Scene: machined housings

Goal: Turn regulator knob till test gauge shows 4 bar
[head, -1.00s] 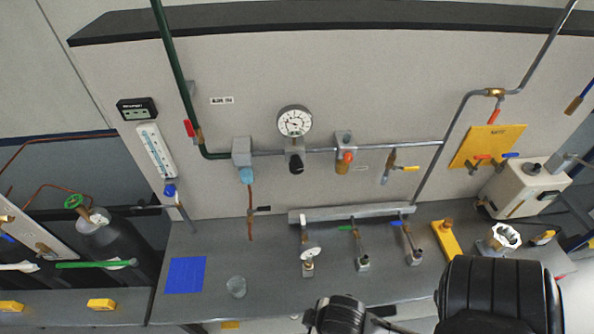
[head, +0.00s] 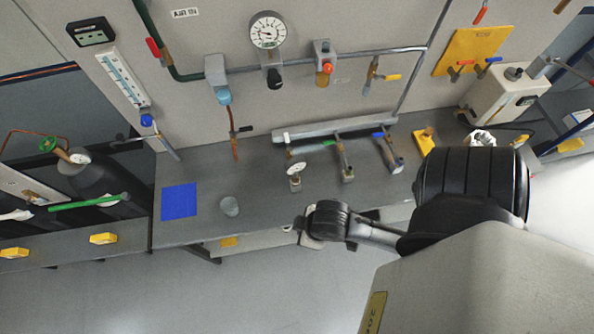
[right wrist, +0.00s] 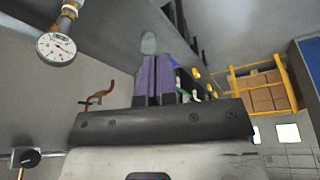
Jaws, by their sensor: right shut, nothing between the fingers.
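The wall regulator's black knob (head: 274,78) hangs below a large round white gauge (head: 268,31). That gauge's dark needle shows, but its value is too small to read. A smaller white gauge (head: 296,169) stands on the bench, its face unreadable. In the right wrist view a white dial gauge (right wrist: 56,49) on a brass fitting is at upper left, and a black knob on a grey block (right wrist: 25,157) at lower left. My right gripper (right wrist: 155,78) is shut and empty, apart from both. In the head view my right arm hides its fingers. My left gripper is out of view.
The bench (head: 225,180) holds a blue mat (head: 179,202), a clear cup (head: 229,206) and several valve fittings. An orange-red knobbed unit (head: 325,68) is right of the regulator. A yellow shelf with boxes (right wrist: 262,95) stands in the right wrist view.

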